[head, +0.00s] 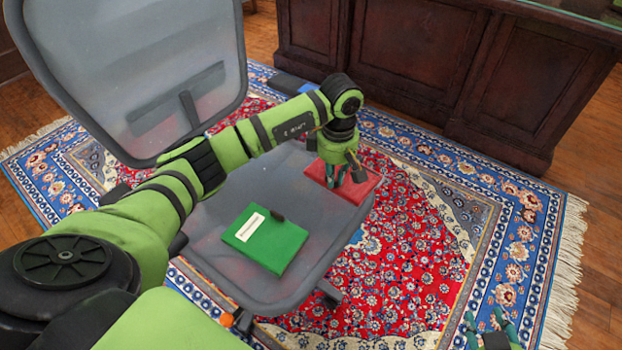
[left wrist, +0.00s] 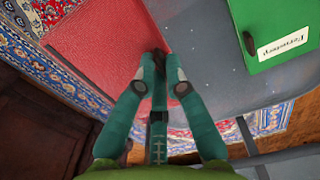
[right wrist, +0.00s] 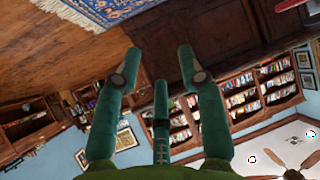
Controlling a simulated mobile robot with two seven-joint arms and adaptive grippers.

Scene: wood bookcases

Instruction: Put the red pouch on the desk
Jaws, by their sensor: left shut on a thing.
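The red pouch (head: 361,187) is flat on the far right part of the grey office chair's seat (head: 225,203). It fills the upper left of the left wrist view (left wrist: 98,48). My left gripper (head: 335,182) reaches down to the pouch; in the left wrist view its fingers (left wrist: 157,62) are close together at the pouch's edge, shut on it. The dark wooden desk (head: 410,50) stands behind the chair, with a strip of its top (head: 580,12) at the upper right. My right gripper (head: 492,332) is low at the right, its fingers open and empty in the right wrist view (right wrist: 157,65).
A green folder or book (head: 265,239) with a white label lies on the seat, left of the pouch. The chair's tall backrest (head: 130,60) rises at the left. A patterned rug (head: 420,250) covers the floor, clear to the right of the chair.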

